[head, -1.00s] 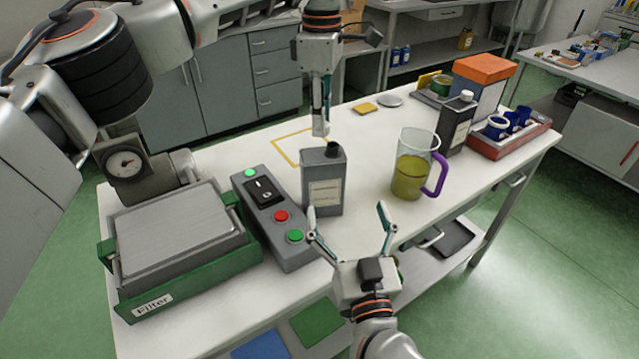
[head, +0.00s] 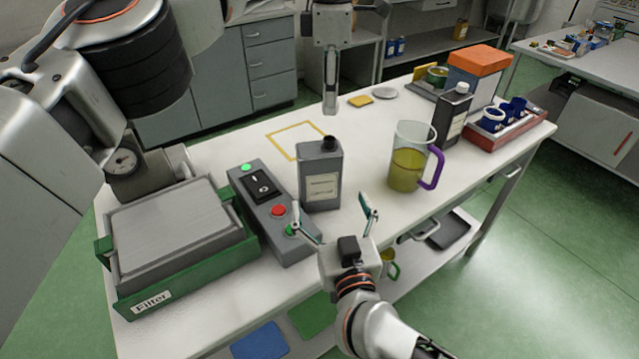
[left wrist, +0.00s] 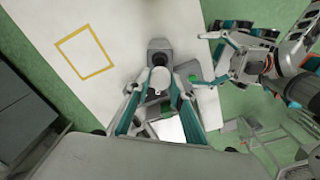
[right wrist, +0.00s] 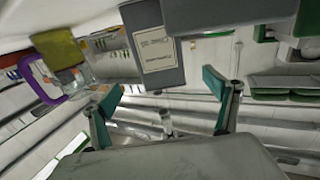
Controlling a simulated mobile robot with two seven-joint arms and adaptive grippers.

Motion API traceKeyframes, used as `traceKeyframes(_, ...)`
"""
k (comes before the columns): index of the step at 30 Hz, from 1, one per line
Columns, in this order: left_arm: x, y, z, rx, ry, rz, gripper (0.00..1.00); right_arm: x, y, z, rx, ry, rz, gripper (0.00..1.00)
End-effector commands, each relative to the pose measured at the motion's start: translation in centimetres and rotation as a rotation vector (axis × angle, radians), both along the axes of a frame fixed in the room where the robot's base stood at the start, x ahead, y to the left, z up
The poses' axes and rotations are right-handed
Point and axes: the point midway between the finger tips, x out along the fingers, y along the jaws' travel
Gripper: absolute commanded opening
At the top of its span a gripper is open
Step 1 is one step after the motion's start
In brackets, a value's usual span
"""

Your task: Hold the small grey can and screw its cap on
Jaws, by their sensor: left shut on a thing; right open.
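The small grey can (head: 320,180) stands upright on the white table, its dark neck (head: 330,144) on top. It also shows in the left wrist view (left wrist: 160,46) and, with its label, in the right wrist view (right wrist: 153,45). My left gripper (head: 331,106) points down, above and behind the can, apart from it. In the left wrist view it is shut on a round white piece (left wrist: 160,80), which looks like the cap; in the head view this is hard to make out. My right gripper (head: 332,210) is open and empty in front of the can, not touching it.
A grey control box (head: 270,212) and green filter tray (head: 190,268) stand left of the can. A jug with a purple handle (head: 410,165), a taller dark can (head: 452,118) and a red tray (head: 512,132) stand right. A yellow outlined square (head: 283,145) is empty.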

Motion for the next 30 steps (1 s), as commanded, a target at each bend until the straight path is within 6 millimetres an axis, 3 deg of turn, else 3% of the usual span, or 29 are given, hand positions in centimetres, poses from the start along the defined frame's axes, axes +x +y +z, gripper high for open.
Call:
traceKeyframes(9,0.0,0.0,0.0,0.0,0.0,0.0,0.14,5.7,1.1,0.1,-0.001,-0.002,-0.002,0.88)
traceKeyframes(15,0.0,0.0,0.0,0.0,0.0,0.0,0.14,8.4,1.7,0.1,-0.001,-0.002,-0.001,0.88)
traceKeyframes(21,0.0,0.0,0.0,0.0,0.0,0.0,0.14,9.8,1.9,0.1,0.0,-0.001,0.0,0.88)
traceKeyframes(30,0.0,0.0,0.0,0.0,0.0,0.0,0.14,9.9,2.0,0.1,0.001,-0.001,0.0,0.88)
